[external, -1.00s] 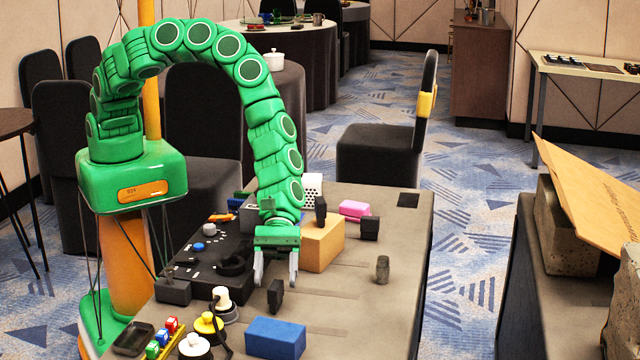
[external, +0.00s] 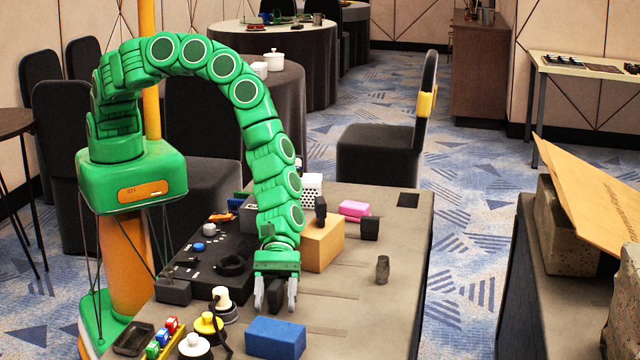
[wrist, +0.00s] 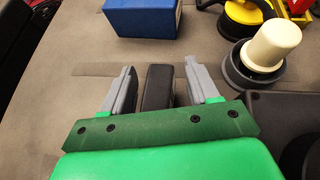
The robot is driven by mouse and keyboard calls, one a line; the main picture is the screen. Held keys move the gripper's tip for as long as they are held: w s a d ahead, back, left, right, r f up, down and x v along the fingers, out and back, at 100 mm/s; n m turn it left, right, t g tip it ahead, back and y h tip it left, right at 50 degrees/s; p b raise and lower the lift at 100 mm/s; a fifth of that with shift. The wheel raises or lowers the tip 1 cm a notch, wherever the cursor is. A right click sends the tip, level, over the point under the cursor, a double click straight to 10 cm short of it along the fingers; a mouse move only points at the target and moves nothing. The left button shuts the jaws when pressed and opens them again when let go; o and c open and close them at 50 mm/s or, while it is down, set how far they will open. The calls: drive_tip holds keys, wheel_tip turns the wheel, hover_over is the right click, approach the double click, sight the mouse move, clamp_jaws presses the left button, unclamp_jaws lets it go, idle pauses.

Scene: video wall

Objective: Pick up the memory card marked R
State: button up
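My gripper (external: 276,293) is low over the table with its two grey fingers apart. A small dark upright block (external: 275,292) stands between the fingers; it also shows in the wrist view (wrist: 158,88), where my gripper (wrist: 160,90) has a finger on each side of it. A narrow gap shows on both sides of the block. No letter R can be read on it, and I cannot tell whether it is the memory card.
A blue box (external: 275,337) lies in front of my gripper. A white-topped knob (external: 221,299) and a yellow one (external: 208,323) stand to the left. A tan box (external: 322,245) is close behind. The table's right side is mostly clear around a small grey jar (external: 382,269).

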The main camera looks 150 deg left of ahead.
clamp_jaws()
